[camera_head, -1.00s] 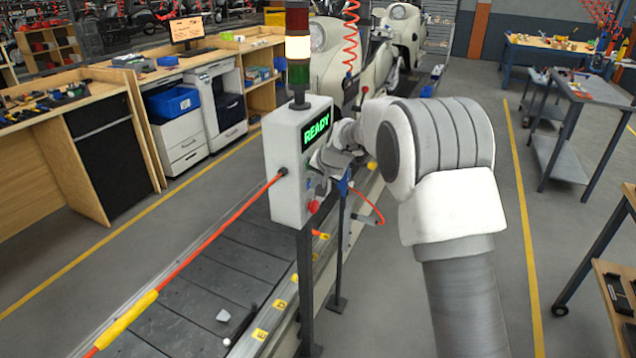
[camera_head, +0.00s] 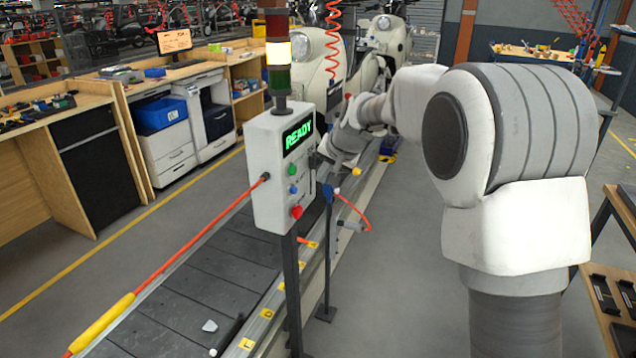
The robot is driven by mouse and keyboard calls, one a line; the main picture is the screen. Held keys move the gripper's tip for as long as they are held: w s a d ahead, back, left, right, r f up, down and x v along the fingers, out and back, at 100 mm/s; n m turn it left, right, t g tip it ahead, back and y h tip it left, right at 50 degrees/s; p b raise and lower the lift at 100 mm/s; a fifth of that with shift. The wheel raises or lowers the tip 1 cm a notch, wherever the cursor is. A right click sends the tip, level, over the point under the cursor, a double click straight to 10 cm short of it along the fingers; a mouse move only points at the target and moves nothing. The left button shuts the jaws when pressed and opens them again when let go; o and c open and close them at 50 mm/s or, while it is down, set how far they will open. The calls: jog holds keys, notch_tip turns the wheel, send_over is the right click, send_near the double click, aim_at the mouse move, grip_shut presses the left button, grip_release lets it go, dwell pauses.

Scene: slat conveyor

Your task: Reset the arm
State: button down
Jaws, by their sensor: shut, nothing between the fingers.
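My arm reaches from the lower right toward the grey control box (camera_head: 268,160), which stands on a dark post. Its screen reads READY in green. My gripper (camera_head: 318,162) is at the box's right edge, beside the panel, and is shut with nothing in it. The box hides part of the fingers, so I cannot tell whether they touch it. A blue button, a green button and a red knob (camera_head: 297,211) show on the panel. A stack light (camera_head: 277,48) on top has its pale middle section lit.
The slat conveyor (camera_head: 205,285) runs below the box, with a small pale piece (camera_head: 210,326) on it. An orange cable with a yellow sleeve (camera_head: 103,322) hangs across it. Wooden benches stand left and a table (camera_head: 605,278) right. Scooters stand behind.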

jog(key=shift+s+d+r, duration=0.15)
jog(key=shift+s+r, duration=0.05)
jog(key=shift+r, duration=0.1)
jog(key=s+d+r+n+h, duration=0.1)
jog(key=s+d+r, duration=0.35)
jog(key=s, duration=0.55)
jog(key=s+d+r+n+h, duration=0.1)
jog(key=s+d+r, duration=0.2)
jog(key=s+d, duration=0.5)
jog(key=s+d+f+h, duration=0.1)
jog(key=s+d+f, duration=0.1)
jog(key=s, duration=0.8)
jog(key=s+d+f, duration=0.2)
jog(key=s, duration=0.8)
jog(key=shift+s+d+f+n+g+h, duration=0.25)
jog(key=shift+s+n+g+h, duration=0.1)
jog(key=shift+n+g+h, duration=0.05)
